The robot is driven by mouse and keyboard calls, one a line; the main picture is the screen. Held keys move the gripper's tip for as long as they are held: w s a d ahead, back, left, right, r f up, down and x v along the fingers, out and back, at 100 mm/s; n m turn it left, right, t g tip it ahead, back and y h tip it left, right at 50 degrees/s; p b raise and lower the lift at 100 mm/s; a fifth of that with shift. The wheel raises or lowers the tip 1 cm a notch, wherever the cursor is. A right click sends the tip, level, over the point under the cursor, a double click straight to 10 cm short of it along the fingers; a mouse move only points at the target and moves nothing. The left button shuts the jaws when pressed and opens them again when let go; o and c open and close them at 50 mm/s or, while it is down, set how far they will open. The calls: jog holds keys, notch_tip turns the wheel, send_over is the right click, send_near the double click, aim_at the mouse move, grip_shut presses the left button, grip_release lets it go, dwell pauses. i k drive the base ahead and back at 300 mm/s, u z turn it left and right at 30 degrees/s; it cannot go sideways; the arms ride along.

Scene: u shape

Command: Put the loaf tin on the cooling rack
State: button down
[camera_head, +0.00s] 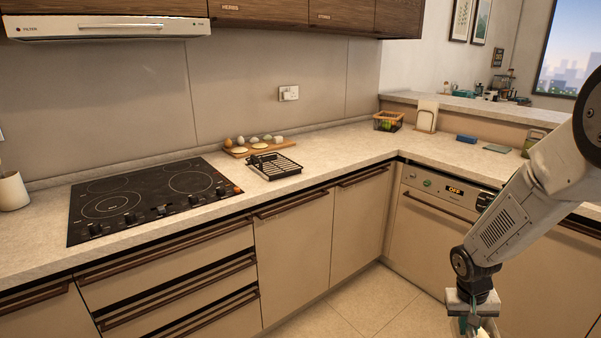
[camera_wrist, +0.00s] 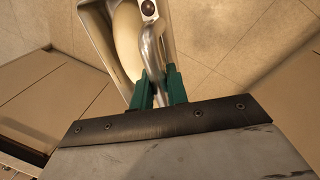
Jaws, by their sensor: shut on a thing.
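The cooling rack (camera_head: 274,166), a dark wire rack, lies on the counter right of the hob, and its top looks clear. My gripper (camera_head: 468,326) hangs low at the bottom right of the head view, out in front of the cabinets and well away from the rack. In the wrist view, its green fingers (camera_wrist: 159,90) are shut on a shiny metal handle-like part of the loaf tin (camera_wrist: 99,34). The tin has a pale metal wall and cream-coloured contents, and it is held above the floor. Its far end is cut off by the frame.
A wooden board (camera_head: 235,152) with eggs and pale rounds sits just behind the rack. The black hob (camera_head: 150,199) is to its left. A wire basket (camera_head: 388,121) stands near the corner. Counter right of the rack is bare.

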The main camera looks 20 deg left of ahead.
aim_at(287, 164)
jog(key=u, duration=0.05)
jog(key=k, duration=0.1)
jog(key=u, duration=1.05)
jog(key=i, duration=0.75)
jog(key=z, duration=0.05)
